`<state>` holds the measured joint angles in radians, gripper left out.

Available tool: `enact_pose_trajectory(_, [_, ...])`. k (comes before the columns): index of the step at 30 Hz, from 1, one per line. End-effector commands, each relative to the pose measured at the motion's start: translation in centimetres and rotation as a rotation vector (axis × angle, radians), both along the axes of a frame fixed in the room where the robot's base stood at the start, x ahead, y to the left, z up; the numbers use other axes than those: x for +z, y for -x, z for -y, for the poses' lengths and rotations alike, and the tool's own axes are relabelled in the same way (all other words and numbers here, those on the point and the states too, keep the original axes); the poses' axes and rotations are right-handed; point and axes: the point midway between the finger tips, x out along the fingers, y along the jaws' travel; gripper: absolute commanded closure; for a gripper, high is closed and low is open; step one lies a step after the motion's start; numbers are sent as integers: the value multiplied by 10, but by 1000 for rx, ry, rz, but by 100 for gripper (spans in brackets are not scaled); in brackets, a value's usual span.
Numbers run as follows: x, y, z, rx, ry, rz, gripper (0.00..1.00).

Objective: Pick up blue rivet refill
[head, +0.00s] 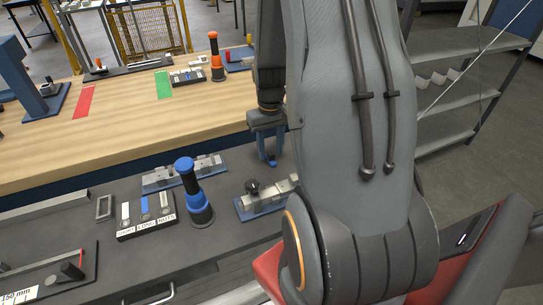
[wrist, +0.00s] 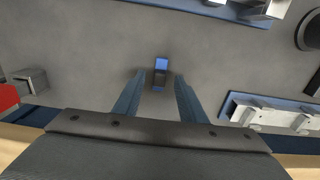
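The blue rivet refill appears to be the small block with a bright blue top and dark lower part (wrist: 161,66) on the dark grey bench, in the upper middle of the wrist view. My gripper (wrist: 160,78) has its two blue fingers spread apart, with the block between the lines of the fingertips and a gap on each side. How high the tips are above it I cannot tell. In the head view my gripper (head: 269,159) points down over the dark bench, partly hidden by my arm. The block cannot be told apart from the fingers there.
A blue-handled tool (head: 194,192) stands beside a labelled tray (head: 147,229). A metal fixture on a blue base (head: 264,203) stands near my gripper, and another fixture (head: 184,174) is further left. The wooden table (head: 150,125) lies behind the bench.

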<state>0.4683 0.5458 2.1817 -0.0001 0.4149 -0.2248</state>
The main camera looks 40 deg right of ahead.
Motion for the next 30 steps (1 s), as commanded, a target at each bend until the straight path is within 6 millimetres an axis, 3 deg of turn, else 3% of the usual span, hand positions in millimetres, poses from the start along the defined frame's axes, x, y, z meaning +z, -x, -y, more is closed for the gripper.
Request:
enact_pose_trajectory(6, [-15, 0, 0, -1, 0, 1, 62])
enact_pose_trajectory(13, [-16, 0, 1, -2, 0, 1, 62])
enact_pose_trajectory(20, [-16, 0, 1, -2, 0, 1, 100])
enact_pose_trajectory(30, [-14, 0, 1, -2, 0, 2, 100])
